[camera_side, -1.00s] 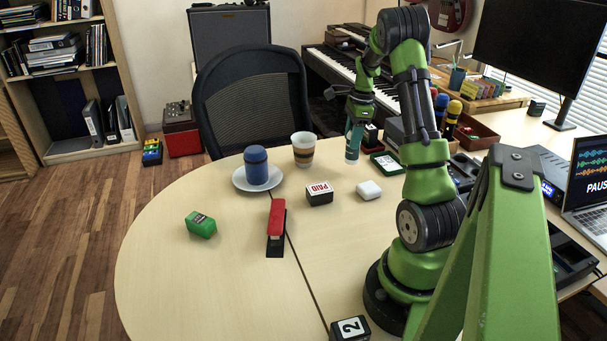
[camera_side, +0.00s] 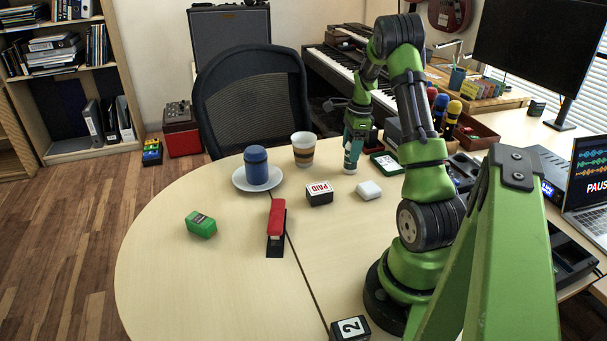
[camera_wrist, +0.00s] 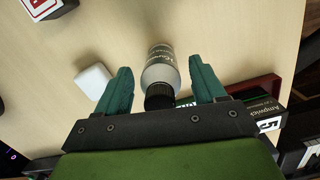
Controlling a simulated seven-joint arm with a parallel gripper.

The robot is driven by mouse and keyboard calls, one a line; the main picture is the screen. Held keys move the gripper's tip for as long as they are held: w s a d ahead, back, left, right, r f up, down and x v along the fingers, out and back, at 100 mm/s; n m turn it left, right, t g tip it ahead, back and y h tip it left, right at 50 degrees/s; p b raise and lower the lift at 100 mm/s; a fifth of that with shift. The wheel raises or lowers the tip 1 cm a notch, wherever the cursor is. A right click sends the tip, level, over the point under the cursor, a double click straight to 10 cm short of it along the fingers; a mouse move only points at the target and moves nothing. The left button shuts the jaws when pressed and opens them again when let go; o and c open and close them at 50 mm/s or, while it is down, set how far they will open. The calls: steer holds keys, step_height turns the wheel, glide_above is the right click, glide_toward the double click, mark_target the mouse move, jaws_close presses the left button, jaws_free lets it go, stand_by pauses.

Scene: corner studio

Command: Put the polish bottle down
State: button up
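The polish bottle (camera_side: 349,160), pale with a dark cap, stands upright at the back of the round table (camera_side: 190,270), as far as the side view shows. In the wrist view the bottle (camera_wrist: 160,70) lies between the two green fingers of my gripper (camera_wrist: 160,68), cap toward the camera. A gap shows on each side of it, so my gripper is open around the bottle and not gripping it. In the side view my gripper (camera_side: 355,142) is low over the bottle and hides its upper part.
A white block (camera_side: 368,190) and the PAID stamp (camera_side: 319,194) are close by in front. A dark green box (camera_side: 387,163) is just right of the bottle. A paper cup (camera_side: 303,150) and a blue jar (camera_side: 257,170) on a saucer (camera_side: 240,181) stand left. The front left tabletop is mostly clear.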

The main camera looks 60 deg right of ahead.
steer(key=r, duration=0.8)
steer(key=s+d+r, duration=0.1)
steer(key=r, duration=0.2)
steer(key=shift+r, duration=0.4)
steer(key=w+a+r+n+t, duration=0.1)
steer(key=w+a+r+n, duration=0.2)
steer(key=a, duration=0.5)
steer(key=w+a+r+n+t, duration=0.1)
steer(key=a+r+n, duration=0.1)
steer(key=a+n, duration=0.45)
steer(key=w+a+r+n+t, duration=0.1)
steer(key=w+a+r+n, duration=0.2)
steer(key=a, duration=0.7)
steer(key=s+a+n+t, duration=0.1)
steer(key=s+a+n, duration=0.1)
steer(key=a+n, duration=0.2)
steer(key=s+a+f+n+t, duration=0.1)
steer(key=s+a+n, duration=0.2)
steer(key=a, duration=0.5)
steer(key=s+a+n+t+y, duration=0.1)
steer(key=s+a+n, duration=0.2)
steer(key=a+n, duration=0.2)
steer(key=shift+a+f, duration=0.3)
steer(key=shift+a, duration=0.1)
steer(key=shift+n, duration=0.25)
